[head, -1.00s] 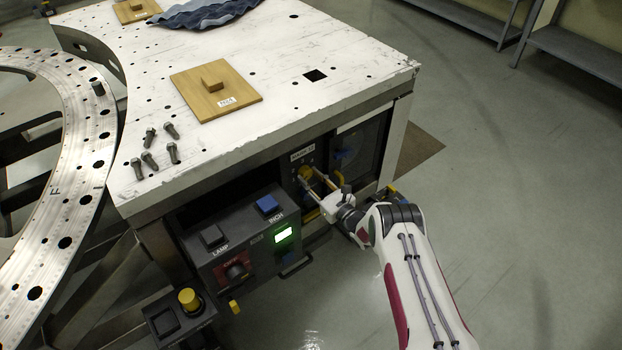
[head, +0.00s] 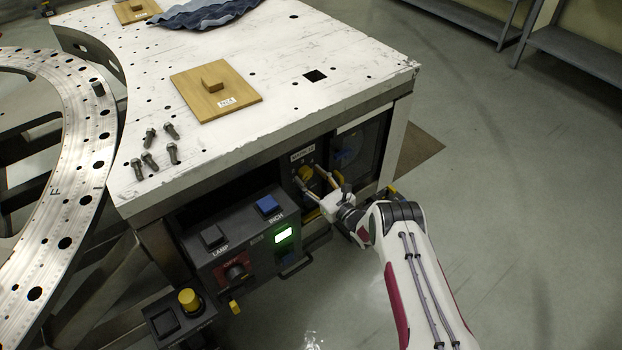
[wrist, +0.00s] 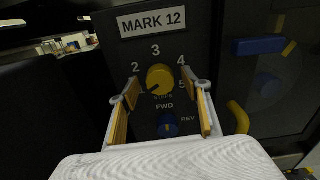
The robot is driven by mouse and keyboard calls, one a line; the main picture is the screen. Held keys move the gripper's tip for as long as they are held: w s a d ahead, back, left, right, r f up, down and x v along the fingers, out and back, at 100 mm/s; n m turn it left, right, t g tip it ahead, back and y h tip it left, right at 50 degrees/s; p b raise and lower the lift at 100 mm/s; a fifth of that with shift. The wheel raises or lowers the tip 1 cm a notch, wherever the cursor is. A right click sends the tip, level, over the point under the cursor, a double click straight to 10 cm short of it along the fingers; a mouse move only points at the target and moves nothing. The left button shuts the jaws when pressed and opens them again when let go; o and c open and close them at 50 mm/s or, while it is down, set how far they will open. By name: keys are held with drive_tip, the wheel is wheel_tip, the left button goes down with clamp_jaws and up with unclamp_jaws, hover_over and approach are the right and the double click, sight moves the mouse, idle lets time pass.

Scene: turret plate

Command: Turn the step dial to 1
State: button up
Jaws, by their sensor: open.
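The step dial (wrist: 160,79) is a round yellow knob on a dark panel, under a "MARK 12" label, with numbers 1 to 5 around it. Its dark pointer line points down and left, toward the 1. In the head view the dial (head: 305,173) is small and partly hidden by my gripper. My gripper (head: 310,177) is open, reaching to the panel from the front right. In the wrist view its two wood-coloured finger pads (wrist: 160,88) stand apart on the left and right of the dial, with gaps on both sides. Nothing is held.
Below the dial is a blue FWD/REV knob (wrist: 168,126). A blue handle (wrist: 258,46) and a yellow curved handle (wrist: 238,117) are to the right. A control box (head: 245,245) with a blue INCH button (head: 267,204) juts out left of my gripper. The table (head: 290,50) overhangs the panel.

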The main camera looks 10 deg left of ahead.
drive_tip(key=shift+r, duration=4.75)
